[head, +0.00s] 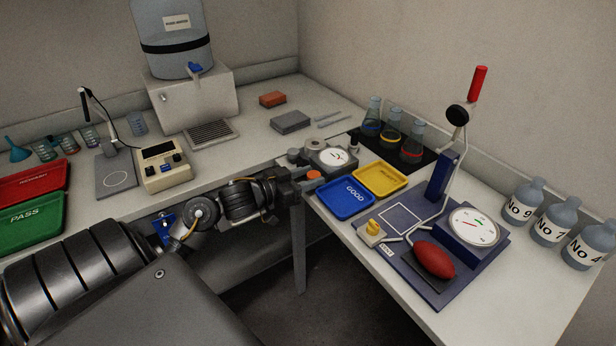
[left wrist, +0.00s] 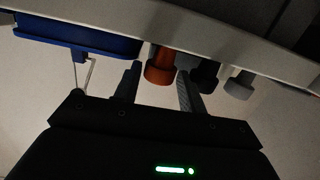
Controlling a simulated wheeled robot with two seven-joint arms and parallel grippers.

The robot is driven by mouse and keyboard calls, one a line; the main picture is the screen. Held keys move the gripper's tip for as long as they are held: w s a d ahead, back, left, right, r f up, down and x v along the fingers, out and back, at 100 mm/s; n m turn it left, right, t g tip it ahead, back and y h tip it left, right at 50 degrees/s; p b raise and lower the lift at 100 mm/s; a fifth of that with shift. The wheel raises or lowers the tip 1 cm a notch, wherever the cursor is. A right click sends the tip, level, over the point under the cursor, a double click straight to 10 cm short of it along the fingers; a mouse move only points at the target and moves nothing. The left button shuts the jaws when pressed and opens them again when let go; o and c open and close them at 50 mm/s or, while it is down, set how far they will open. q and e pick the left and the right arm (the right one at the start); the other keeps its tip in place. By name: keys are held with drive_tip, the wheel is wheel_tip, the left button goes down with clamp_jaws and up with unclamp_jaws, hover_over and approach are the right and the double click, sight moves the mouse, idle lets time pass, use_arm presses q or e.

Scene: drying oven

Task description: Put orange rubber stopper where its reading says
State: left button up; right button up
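The orange rubber stopper (head: 313,175) is near the front edge of the back bench, by a small dial gauge (head: 333,157). In the left wrist view the orange stopper (left wrist: 160,66) shows between the two fingertips. My left gripper (head: 301,180) reaches it from the left; in the wrist view its fingers (left wrist: 158,85) are apart, with narrow gaps beside the stopper. A blue tray marked GOOD (head: 345,213) and a yellow tray (head: 381,193), its label too small to read, lie just right. My right gripper is not in view.
Black (left wrist: 205,76) and grey (left wrist: 239,84) stoppers stand close beside the orange one. Several flasks (head: 391,137) stand behind the trays. A blue gauge stand with a red bulb (head: 434,260) is at right. Red (head: 30,187) and green (head: 28,227) trays lie far left.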

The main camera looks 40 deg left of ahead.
use_arm(q)
drive_tip(key=shift+r, duration=0.15)
drive_tip(key=v, duration=1.2)
